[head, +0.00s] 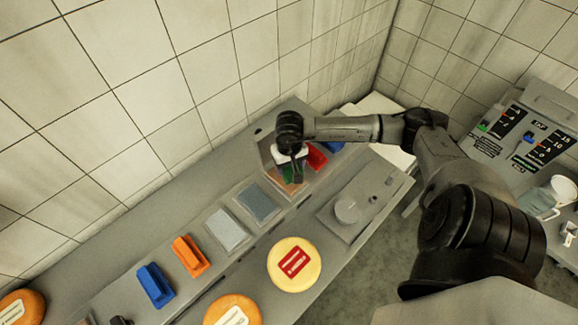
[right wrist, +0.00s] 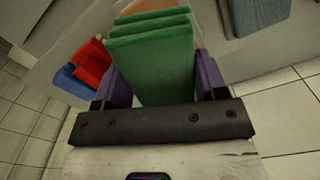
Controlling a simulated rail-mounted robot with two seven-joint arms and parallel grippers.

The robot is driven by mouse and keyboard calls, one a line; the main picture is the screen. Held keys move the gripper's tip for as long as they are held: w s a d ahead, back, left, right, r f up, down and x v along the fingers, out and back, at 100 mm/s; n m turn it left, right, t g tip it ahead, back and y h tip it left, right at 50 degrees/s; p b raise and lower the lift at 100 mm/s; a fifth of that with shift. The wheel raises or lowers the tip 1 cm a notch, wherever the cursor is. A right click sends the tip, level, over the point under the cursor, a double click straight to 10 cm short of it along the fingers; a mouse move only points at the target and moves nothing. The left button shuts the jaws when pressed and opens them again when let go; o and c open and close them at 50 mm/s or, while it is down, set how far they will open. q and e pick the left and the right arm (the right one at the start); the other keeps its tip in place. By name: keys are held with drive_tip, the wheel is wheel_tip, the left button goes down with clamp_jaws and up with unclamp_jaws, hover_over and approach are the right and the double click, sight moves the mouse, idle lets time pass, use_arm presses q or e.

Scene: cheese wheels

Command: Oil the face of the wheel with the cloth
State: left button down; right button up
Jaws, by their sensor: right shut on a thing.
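My right gripper (head: 296,172) is shut on a green slab-like thing (right wrist: 152,58), held between its two purple fingers in the right wrist view. The green thing has several layers or ridges; I cannot tell whether it is the cloth. In the head view it is mostly hidden by the gripper, above a tan pad (head: 289,187) at the far part of the counter. A pale yellow cheese wheel (head: 278,278) with a red label lies face up on the near side. An orange wheel (head: 213,311) lies at the bottom edge, another orange wheel (head: 36,304) at far left. My left gripper does not show clearly.
On the counter stand a blue block (head: 155,286), an orange block (head: 189,256), a light grey pad (head: 228,231) and a darker grey pad (head: 258,203). A red block (head: 317,157) is beside my right gripper. A grey scale-like device (head: 372,201) with a round knob lies to the right.

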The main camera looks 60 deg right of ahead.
drive_tip(key=shift+f+b, duration=0.6)
drive_tip(key=shift+f, duration=0.65)
drive_tip(key=shift+f+b, duration=0.8)
drive_tip(key=shift+f, duration=0.95)
drive_tip(key=shift+f+b, duration=0.3)
drive_tip(key=shift+b, duration=0.05)
drive_tip(key=shift+f, duration=0.15)
drive_tip(key=shift+b, duration=0.4)
drive_tip(key=shift+f, duration=0.15)
idle(0.8)
